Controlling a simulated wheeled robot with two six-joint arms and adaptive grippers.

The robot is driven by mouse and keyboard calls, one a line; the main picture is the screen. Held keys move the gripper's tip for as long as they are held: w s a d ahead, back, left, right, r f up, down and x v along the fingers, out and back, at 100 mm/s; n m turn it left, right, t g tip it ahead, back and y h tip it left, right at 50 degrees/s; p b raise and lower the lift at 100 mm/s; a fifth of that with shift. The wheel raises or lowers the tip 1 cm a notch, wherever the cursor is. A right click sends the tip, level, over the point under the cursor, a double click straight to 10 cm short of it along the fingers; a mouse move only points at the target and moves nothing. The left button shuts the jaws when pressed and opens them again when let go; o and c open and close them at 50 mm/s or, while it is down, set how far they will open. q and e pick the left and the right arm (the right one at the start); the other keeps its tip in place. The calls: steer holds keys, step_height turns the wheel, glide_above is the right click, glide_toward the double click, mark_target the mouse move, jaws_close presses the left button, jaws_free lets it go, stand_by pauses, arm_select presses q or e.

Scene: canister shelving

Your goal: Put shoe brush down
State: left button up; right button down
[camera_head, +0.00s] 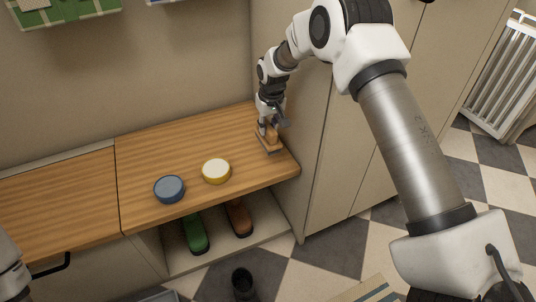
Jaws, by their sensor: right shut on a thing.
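The shoe brush (270,144) has a tan wooden body and is at the right end of the wooden bench top (180,150). My right gripper (270,127) is shut on it from above. The brush looks to be at the bench surface, but I cannot tell whether it touches it. The gripper hides part of the brush. My left gripper is out of view; only a part of my left arm shows at the lower left edge.
A blue round tin (169,189) and a yellow tin with a pale lid (216,171) stand on the bench. Green (195,233) and brown (238,217) shoes sit on the shelf below. A tall cabinet (340,150) borders the bench at right. The back middle of the bench is clear.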

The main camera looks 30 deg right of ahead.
mark_target(268, 142)
step_height(268, 142, down, 7)
steer(key=shift+r+b, duration=0.1)
steer(key=shift+b, duration=0.6)
steer(key=c, duration=0.9)
jaws_free()
